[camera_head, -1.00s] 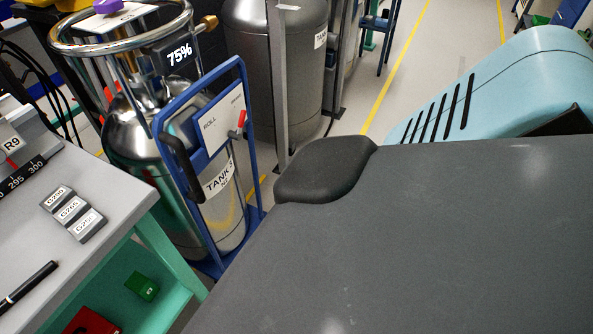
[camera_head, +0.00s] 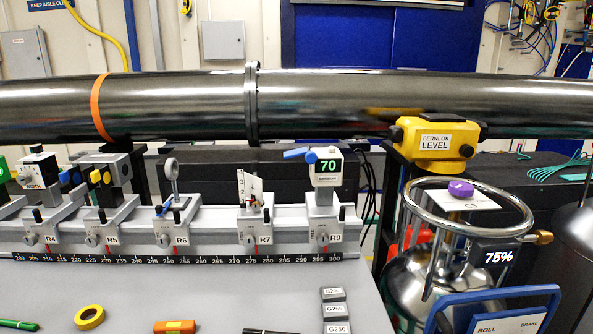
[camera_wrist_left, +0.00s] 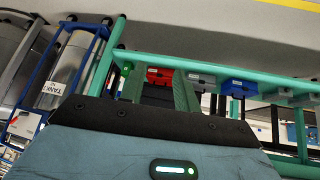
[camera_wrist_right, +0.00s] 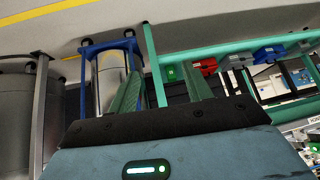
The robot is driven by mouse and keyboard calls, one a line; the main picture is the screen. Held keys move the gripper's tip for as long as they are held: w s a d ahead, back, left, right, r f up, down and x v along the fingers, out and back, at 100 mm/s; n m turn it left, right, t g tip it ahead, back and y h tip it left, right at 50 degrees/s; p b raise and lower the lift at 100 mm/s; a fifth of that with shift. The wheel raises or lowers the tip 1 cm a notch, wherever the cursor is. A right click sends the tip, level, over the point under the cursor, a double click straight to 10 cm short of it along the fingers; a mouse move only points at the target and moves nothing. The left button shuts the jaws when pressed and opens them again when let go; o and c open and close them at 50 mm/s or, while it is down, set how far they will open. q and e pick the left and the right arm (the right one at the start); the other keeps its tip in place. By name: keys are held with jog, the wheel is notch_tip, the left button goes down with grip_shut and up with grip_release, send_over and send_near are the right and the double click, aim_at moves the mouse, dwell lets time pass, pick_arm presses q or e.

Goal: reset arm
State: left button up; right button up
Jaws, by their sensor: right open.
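Neither gripper shows in the head view. In the left wrist view my left gripper (camera_wrist_left: 159,74) has its two green fingers apart, with nothing seen between them but the background. In the right wrist view my right gripper (camera_wrist_right: 163,76) is open and empty, its fingers also apart. Both grippers appear clear of the teal bench frame (camera_wrist_left: 225,72), which lies beyond the fingertips. The teal frame also shows in the right wrist view (camera_wrist_right: 225,52). Most of both arms is hidden.
Ahead is a grey bench (camera_head: 190,295) with a scaled rail (camera_head: 130,257) carrying several mounts. A dark beam pipe (camera_head: 350,100) runs behind it. A yellow level (camera_head: 435,140) stands at right, behind a tank (camera_head: 410,280) on a blue trolley (camera_head: 500,297). Grey floor (camera_wrist_right: 110,20) shows beyond the grippers.

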pick_arm(q)
jog(key=w+r+t+p, duration=0.1)
jog(key=w+r+p, duration=0.3)
jog(key=r, duration=0.4)
jog(key=shift+w+r+t+p, duration=0.15)
jog(key=shift+w+t+p, duration=0.2)
jog(key=shift+p, duration=0.25)
pick_arm(e)
jog(key=w+r+t, duration=0.1)
jog(key=w+r, duration=0.3)
jog(key=r, duration=0.4)
jog(key=shift+w+r+t, duration=0.2)
jog(key=shift+w+t, duration=0.15)
jog(key=shift+t, duration=0.05)
jog(key=shift+d, duration=0.1)
pick_arm(q)
jog(key=shift+a+r, duration=0.1)
jog(key=shift+a, duration=0.05)
